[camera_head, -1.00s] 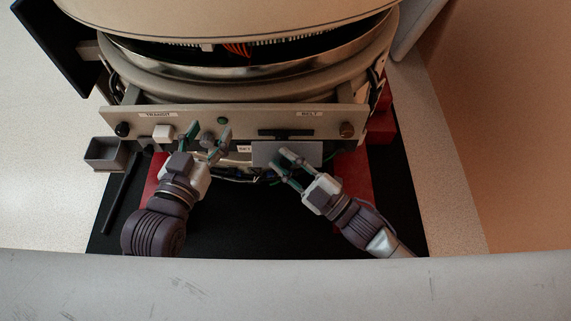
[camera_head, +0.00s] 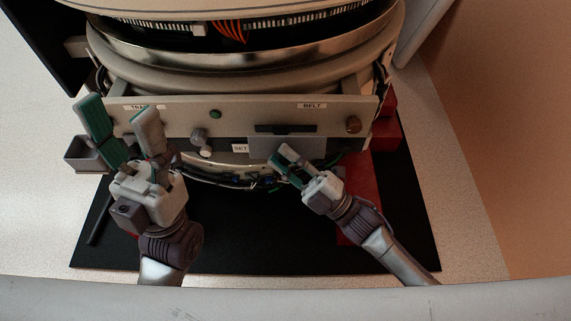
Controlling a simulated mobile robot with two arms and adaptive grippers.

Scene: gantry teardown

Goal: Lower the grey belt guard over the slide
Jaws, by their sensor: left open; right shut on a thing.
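The grey belt guard (camera_head: 314,147) is a flat plate at the lower edge of the front panel, below the BELT label. A dark slot-like bar (camera_head: 285,129), possibly the slide, shows just above it. My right gripper (camera_head: 283,155) is shut on the belt guard at its lower edge; its fingers hide part of the plate. My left gripper (camera_head: 118,108) is open and empty, with fingers spread wide in front of the panel's left end, below and over the partly hidden left label.
The beige panel (camera_head: 250,112) carries a green button (camera_head: 215,114), a grey knob (camera_head: 200,138) and a brown knob (camera_head: 353,124). Cables (camera_head: 235,180) hang below it. A grey bin (camera_head: 82,153) stands at left. The black mat (camera_head: 270,235) is clear in front.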

